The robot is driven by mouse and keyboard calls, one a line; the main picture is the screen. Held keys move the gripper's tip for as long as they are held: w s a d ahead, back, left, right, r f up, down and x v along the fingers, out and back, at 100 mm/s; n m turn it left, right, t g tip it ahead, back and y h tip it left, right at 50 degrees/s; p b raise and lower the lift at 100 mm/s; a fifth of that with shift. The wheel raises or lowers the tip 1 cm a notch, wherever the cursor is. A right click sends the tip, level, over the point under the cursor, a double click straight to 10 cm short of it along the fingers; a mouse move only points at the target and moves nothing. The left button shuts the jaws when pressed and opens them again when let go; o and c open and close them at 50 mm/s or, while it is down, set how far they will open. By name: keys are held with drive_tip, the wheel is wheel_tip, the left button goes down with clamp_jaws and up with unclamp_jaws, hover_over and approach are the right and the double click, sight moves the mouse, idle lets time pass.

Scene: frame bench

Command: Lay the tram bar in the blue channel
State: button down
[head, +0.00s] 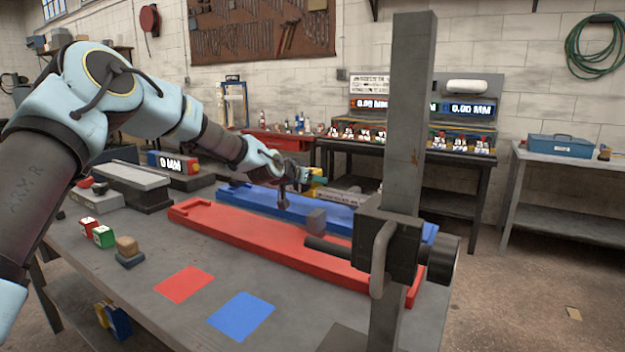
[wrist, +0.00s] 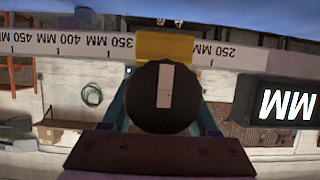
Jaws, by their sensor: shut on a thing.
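My gripper (head: 313,177) is at the end of the arm, over the blue channel (head: 258,200) at the back of the bench. It is shut on the yellow middle part of the tram bar. In the wrist view my gripper (wrist: 165,62) holds the tram bar (wrist: 75,42), a pale bar with a millimetre scale that runs across the picture. In the head view the grey tram bar (head: 345,196) shows right of my gripper, close over the channel. I cannot tell whether it touches the channel. The arm hides part of it.
A grey upright post (head: 408,120) with a clamp stands at the right front. Red (head: 184,285) and blue (head: 241,316) squares mark the near bench.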

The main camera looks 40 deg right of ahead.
drive_tip(key=shift+f+b, duration=0.95)
drive_tip(key=c, duration=0.5)
unclamp_jaws()
drive_tip(key=o, duration=0.4)
drive_tip(key=shift+a+f, duration=0.1)
drive_tip(key=shift+f, duration=0.15)
drive_tip(key=b+v, duration=0.1)
drive_tip(key=v, duration=0.4)
drive_tip(key=b+v, duration=0.1)
drive_tip(key=v, duration=0.4)
drive_tip(key=shift+s+a+r, duration=0.1)
drive_tip(key=shift+a+r, duration=0.15)
drive_tip(key=shift+r, duration=0.1)
drive_tip(key=shift+a, duration=0.1)
